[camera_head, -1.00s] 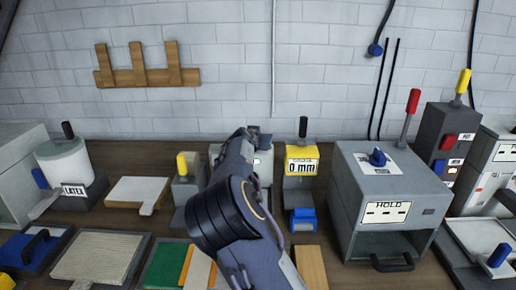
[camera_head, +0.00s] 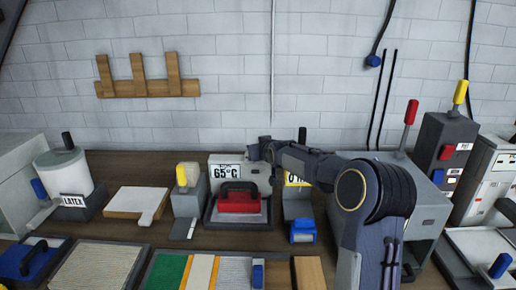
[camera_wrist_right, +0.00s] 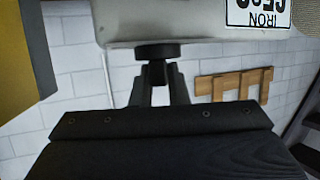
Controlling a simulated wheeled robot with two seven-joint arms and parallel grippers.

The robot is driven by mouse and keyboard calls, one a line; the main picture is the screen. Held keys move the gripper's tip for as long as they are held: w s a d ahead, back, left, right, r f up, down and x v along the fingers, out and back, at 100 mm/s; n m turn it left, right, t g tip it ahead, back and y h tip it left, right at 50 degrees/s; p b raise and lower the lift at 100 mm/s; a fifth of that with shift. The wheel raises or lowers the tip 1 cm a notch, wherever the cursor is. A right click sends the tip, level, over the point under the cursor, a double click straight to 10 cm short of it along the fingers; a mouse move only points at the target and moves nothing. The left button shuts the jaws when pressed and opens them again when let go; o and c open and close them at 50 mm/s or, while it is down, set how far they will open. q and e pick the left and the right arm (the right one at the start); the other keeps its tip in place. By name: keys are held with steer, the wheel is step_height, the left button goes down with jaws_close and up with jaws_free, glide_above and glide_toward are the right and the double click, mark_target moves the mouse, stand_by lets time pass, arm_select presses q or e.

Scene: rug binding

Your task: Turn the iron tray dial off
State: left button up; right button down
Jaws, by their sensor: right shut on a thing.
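The iron tray unit (camera_head: 228,160) stands at the back of the bench, with a sign that reads 65°C. A red iron (camera_head: 239,200) with a black handle rests on its tray. My right gripper (camera_head: 262,150) reaches in from the right to the unit's right end. In the right wrist view the unit's pale body with its IRON label (camera_wrist_right: 258,12) shows upside down, and a dark round dial (camera_wrist_right: 157,51) sits on it. My right gripper (camera_wrist_right: 157,72) is shut on this dial. My left gripper is not in view.
A unit with a yellow sign (camera_head: 291,180) stands partly behind my right arm, with a blue block (camera_head: 303,231) in front. The grey HOLD cabinet (camera_head: 432,212) is mostly hidden by my arm. A yellow-handled lever unit (camera_head: 188,200) stands left of the iron tray.

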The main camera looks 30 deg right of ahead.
steer(key=shift+d+f+n+y, duration=0.15)
steer(key=shift+d+n+y, duration=0.1)
steer(key=shift+n+y, duration=0.95)
steer(key=shift+y, duration=0.2)
steer(key=shift+a+n+y+b, duration=0.15)
steer(key=shift+n+y+b, duration=0.35)
steer(key=shift+y, duration=0.1)
steer(key=c, duration=1.4)
jaws_free()
steer(key=b+v, duration=0.2)
steer(key=v, duration=0.5)
steer(key=shift+s, duration=0.4)
